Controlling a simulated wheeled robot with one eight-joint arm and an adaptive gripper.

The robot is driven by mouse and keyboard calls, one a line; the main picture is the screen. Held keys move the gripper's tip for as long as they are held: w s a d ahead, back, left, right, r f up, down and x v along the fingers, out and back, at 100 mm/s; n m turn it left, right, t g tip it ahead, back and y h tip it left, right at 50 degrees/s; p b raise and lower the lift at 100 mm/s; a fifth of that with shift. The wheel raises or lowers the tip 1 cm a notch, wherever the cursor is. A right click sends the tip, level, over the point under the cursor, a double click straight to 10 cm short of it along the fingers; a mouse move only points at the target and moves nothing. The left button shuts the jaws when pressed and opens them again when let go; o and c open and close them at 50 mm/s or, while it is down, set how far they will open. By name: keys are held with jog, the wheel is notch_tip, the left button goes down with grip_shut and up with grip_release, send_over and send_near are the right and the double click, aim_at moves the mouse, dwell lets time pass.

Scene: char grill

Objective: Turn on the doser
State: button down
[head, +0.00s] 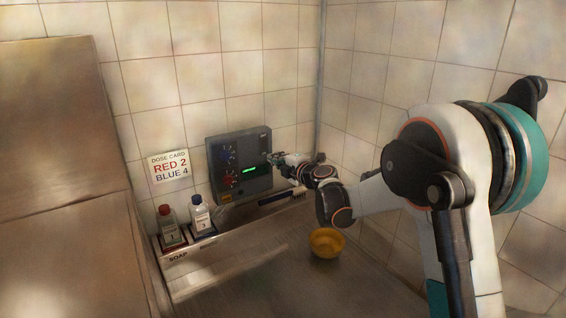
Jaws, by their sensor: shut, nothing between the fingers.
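The doser (225,158) is a dark grey box on the tiled back wall. It has a blue dial (226,153) above a red dial (230,180) on its left side. A small green display (249,170) is lit at its middle right. My gripper (273,159) is shut and empty at the doser's right edge, close to its front. I cannot tell if the fingertips touch it. Part of the doser's right side is hidden by my gripper.
A dose card (169,168) on the wall reads RED 2, BLUE 4. A red-capped bottle (170,230) and a blue-capped bottle (201,217) stand on the ledge (235,226) below. A yellow bowl (327,243) sits on the metal counter (270,278). The counter's front is clear.

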jog(key=x, duration=0.7)
jog(key=shift+w+a, duration=0.15)
jog(key=shift+w+a+f+b, duration=0.2)
jog(key=shift+w+f+b, duration=0.1)
jog(key=shift+b, duration=0.2)
jog(key=shift+r, duration=0.15)
send_near(260, 150)
jog(key=s+d+f, duration=0.2)
jog(key=s+d, duration=0.2)
jog(key=s, duration=0.2)
jog(key=shift+d+f+b, duration=0.2)
jog(key=shift+f+b, duration=0.15)
jog(key=shift+b, duration=0.05)
